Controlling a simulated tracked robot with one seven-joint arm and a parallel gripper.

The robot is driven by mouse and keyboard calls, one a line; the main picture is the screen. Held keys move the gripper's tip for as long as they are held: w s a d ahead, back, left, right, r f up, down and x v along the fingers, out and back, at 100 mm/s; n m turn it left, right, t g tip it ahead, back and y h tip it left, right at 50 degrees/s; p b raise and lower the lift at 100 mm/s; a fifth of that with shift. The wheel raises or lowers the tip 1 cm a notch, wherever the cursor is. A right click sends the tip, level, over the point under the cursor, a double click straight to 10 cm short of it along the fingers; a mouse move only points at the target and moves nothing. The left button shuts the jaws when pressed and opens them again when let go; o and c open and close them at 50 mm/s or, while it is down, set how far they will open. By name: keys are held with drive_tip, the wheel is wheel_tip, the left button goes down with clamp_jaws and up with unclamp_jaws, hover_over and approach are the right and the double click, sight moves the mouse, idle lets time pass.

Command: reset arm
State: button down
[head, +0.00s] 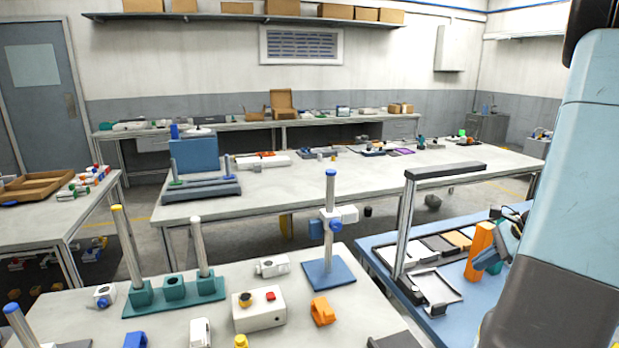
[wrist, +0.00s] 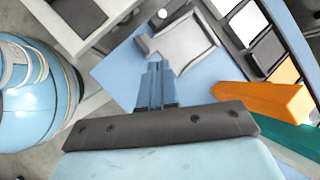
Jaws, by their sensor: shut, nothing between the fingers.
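My gripper (wrist: 157,76) shows in the wrist view with its two blue fingers together and nothing between them. It is above the blue-topped table, pointing toward a grey tray (wrist: 184,42). The orange block also shows right of the fingers in the wrist view (wrist: 262,98). I cannot tell the exact height of the fingers above the table.
The blue table (head: 458,318) carries a tray (head: 435,288), a row of flat panels and a post frame (head: 405,225). The left front bench has a teal base with rods (head: 175,305), a blue stand (head: 328,274) and a white box (head: 258,312). A long grey table (head: 380,185) stands behind.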

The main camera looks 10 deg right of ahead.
drive_tip(key=s+a+r+n+g+h, duration=0.1)
drive_tip(key=a+r+n, duration=0.4)
drive_tip(key=a, duration=0.3)
drive_tip(key=s+a+r+n+g+h, duration=0.1)
drive_tip(key=a+r+n+h, duration=0.1)
drive_tip(key=a+r+n, duration=0.55)
drive_tip(key=s+a+r+n+t+h, duration=0.2)
drive_tip(key=s+a+r+n, duration=0.4)
drive_tip(key=s+a+n, duration=0.3)
drive_tip(key=shift+s+a+t, duration=0.35)
drive_tip(key=shift+a+t, duration=0.15)
drive_tip(key=shift+a, duration=0.65)
